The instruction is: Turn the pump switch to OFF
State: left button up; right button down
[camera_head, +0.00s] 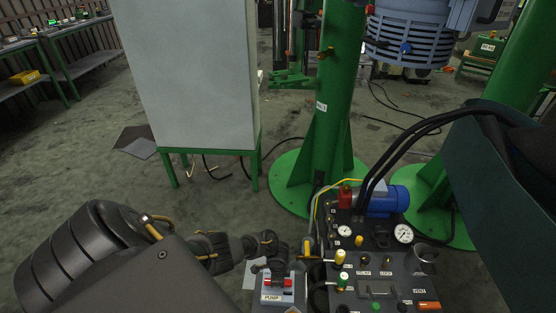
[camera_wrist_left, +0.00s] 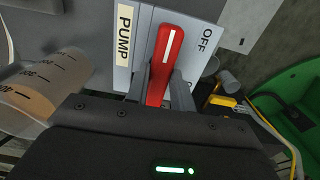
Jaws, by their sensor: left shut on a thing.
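The pump switch is a red lever (camera_wrist_left: 175,40) with a white line on a grey plate, marked PUMP (camera_wrist_left: 124,35) at its left in the left wrist view. The word OFF (camera_wrist_left: 207,40) is printed just right of the lever's upper end; another label lower right is mostly hidden. My left gripper (camera_wrist_left: 160,88) is shut on the lever, one finger on each side. In the head view the switch box (camera_head: 278,299) is at the bottom centre, with my left gripper (camera_head: 275,267) reaching it from the left. My right gripper is not in view.
A control panel (camera_head: 372,272) with gauges, knobs and a blue motor (camera_head: 388,200) stands right of the switch box. Green columns (camera_head: 330,110) and a grey cabinet (camera_head: 195,80) stand behind. A clear graduated vessel (camera_wrist_left: 40,90) is close left of my gripper in the wrist view.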

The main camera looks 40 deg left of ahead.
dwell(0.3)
pick_arm(q)
jog(key=o, duration=1)
jog(key=shift+r, duration=0.1)
jog(key=shift+r+p, duration=0.3)
notch_tip(320, 180, up, 5)
jog(key=p, duration=0.2)
jog(key=shift+f+p, duration=0.1)
jog(key=shift+p, duration=0.25)
notch_tip(320, 180, up, 5)
jog(key=shift+r+p, duration=0.1)
jog(key=shift+p, duration=0.9)
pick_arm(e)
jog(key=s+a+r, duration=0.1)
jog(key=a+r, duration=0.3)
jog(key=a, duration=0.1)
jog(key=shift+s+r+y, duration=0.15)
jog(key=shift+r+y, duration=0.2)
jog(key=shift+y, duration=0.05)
